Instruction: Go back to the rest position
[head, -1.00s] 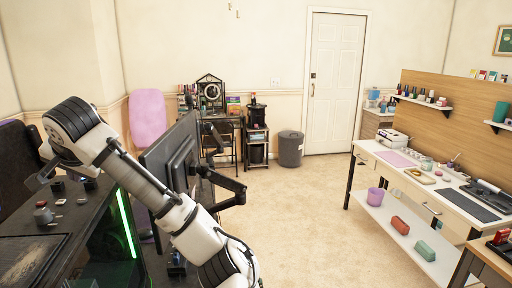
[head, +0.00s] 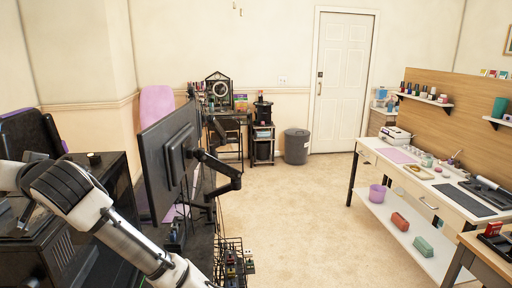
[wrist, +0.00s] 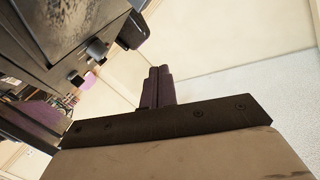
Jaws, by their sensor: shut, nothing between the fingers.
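My gripper (wrist: 160,72) shows in the wrist view as two dark purple fingers side by side, shut with nothing between them. My white and black arm (head: 125,240) crosses the lower left of the head view, low beside the desk area. Its far end runs to the left edge, and the fingers cannot be made out there. In the wrist view, a dark boxy piece with small knobs (wrist: 96,48) lies to the upper left of the fingers, apart from them.
A black monitor (head: 165,155) on a jointed arm (head: 225,175) stands right of my arm. A dark case (head: 110,180) is behind my arm. A wire basket (head: 232,265) is at bottom centre. A white worktable (head: 365,150) stands at right. The carpet between is clear.

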